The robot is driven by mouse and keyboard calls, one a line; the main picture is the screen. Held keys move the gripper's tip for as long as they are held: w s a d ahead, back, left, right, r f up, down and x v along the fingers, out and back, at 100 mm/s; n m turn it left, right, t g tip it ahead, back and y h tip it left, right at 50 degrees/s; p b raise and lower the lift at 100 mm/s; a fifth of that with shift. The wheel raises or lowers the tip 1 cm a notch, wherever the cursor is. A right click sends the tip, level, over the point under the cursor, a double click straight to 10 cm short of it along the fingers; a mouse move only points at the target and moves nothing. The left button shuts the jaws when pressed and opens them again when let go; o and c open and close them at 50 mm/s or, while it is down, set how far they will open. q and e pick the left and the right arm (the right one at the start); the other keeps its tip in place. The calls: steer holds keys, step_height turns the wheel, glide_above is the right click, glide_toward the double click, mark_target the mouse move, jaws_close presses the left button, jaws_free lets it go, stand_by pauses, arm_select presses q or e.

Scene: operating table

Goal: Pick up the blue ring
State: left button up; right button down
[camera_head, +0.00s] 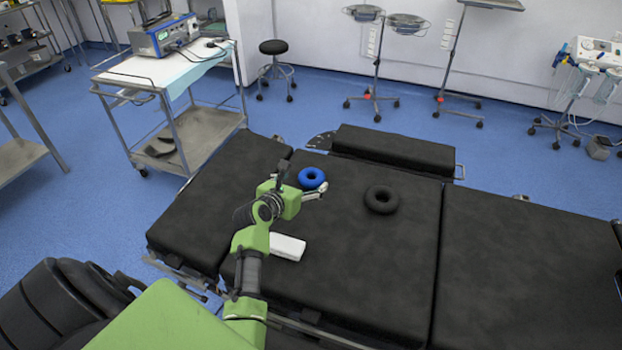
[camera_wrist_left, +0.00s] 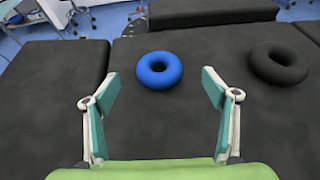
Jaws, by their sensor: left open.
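The blue ring (camera_head: 311,178) lies flat on the black operating table (camera_head: 330,280), near the far side. My left gripper (camera_head: 318,190) is just on the near side of the ring in the head view, its arm coming in from the left. In the left wrist view, the blue ring (camera_wrist_left: 159,70) sits ahead of the open fingers of my left gripper (camera_wrist_left: 155,88), roughly centred between them. Nothing is between the fingers. The ring's near edge is partly close to the gripper in the head view. My right gripper is not seen.
A black ring (camera_head: 381,199) lies to the right of the blue one; it also shows in the left wrist view (camera_wrist_left: 278,63). A white block (camera_head: 287,247) lies on the table beside my left arm. A cart (camera_head: 170,90) with a device stands at the left.

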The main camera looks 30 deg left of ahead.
mark_target(314, 174)
arm_select(q)
steer(key=shift+f+b+x, duration=0.15)
steer(key=shift+b+x, duration=0.1)
steer(key=shift+x, duration=1.9)
steer(key=shift+f+b+x, duration=0.15)
steer(key=shift+b+x, duration=0.05)
steer(key=shift+x, duration=1.95)
steer(key=shift+s, duration=0.15)
steer(key=c, duration=1.3)
